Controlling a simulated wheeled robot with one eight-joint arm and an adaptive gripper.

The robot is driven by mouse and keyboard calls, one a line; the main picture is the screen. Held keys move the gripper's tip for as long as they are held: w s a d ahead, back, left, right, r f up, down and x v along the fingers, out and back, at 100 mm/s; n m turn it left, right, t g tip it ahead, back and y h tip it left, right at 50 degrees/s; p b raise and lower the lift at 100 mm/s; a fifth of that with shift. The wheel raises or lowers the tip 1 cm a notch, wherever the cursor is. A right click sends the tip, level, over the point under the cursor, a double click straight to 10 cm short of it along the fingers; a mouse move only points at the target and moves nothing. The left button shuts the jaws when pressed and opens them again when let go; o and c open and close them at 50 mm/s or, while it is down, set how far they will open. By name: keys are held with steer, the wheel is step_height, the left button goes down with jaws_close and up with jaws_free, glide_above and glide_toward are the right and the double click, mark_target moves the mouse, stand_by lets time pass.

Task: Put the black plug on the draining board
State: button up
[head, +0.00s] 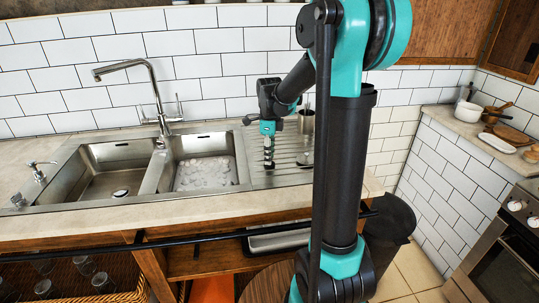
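The draining board (292,175) is the ribbed metal part of the sink unit, to the right of the second basin. My gripper (268,158) points down over the left side of the draining board, close to its surface. The fingers are small and dark here, and I cannot tell whether they are open or shut. I cannot make out the black plug for certain. A small dark patch shows at the fingertips, but it could be part of the gripper. My arm hides the right end of the draining board.
The left basin (110,182) is empty apart from its drain. The right basin (205,172) holds pale, foamy-looking contents. A tall tap (158,95) stands behind them. A metal cup (306,121) stands behind the draining board. Bowls and boards lie on the right counter (470,128).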

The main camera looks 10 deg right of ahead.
steer(key=shift+r, duration=0.1)
step_height(320, 180, up, 12)
stand_by(0.7)
